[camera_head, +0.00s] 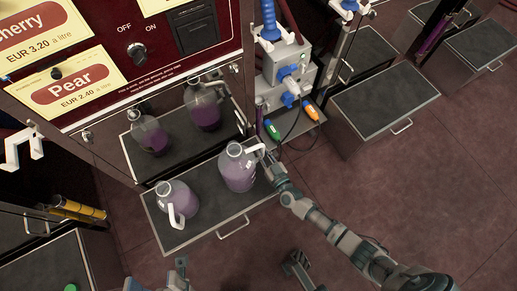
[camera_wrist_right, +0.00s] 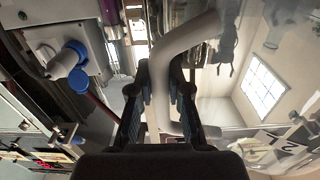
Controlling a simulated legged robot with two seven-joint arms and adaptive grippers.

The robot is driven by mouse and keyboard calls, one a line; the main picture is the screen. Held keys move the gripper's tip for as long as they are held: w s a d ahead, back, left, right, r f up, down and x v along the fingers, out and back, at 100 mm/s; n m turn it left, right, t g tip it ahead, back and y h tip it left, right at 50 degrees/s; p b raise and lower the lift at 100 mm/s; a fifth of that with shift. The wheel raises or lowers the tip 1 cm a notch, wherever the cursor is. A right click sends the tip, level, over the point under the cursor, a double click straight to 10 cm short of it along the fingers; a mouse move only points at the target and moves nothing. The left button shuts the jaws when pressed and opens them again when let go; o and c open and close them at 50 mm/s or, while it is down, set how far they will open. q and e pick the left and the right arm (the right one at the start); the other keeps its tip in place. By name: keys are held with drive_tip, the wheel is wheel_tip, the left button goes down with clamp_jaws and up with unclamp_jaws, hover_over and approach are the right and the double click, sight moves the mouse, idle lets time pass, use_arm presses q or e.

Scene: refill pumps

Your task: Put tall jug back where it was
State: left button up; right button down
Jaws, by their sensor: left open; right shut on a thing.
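A clear jug with purple liquid and a white handle (camera_head: 238,172) stands at the back right of the pulled-out grey shelf (camera_head: 215,217). My right gripper (camera_head: 267,157) is at its right side, shut on the white handle. In the right wrist view the handle (camera_wrist_right: 165,75) runs between the two dark fingers. A second purple jug (camera_head: 178,203) stands upright at the front left of the shelf, its white handle towards me. I cannot tell for sure which jug is the taller. My left gripper (camera_head: 157,276) is open and empty at the bottom edge, clear of the shelf.
Behind the shelf is the pump's shiny front, with mirrored jugs (camera_head: 150,135), below the Pear sign (camera_head: 68,84). A grey box with blue connectors (camera_head: 285,70) and green and orange nozzles (camera_head: 272,130) is close to the right gripper. Open floor (camera_head: 400,190) lies to the right.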

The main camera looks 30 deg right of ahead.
drive_tip(key=shift+r, duration=0.2)
drive_tip(key=c, duration=1.5)
unclamp_jaws()
drive_tip(key=shift+a+f, duration=0.1)
drive_tip(key=shift+f, duration=0.1)
drive_tip(key=o, duration=0.4)
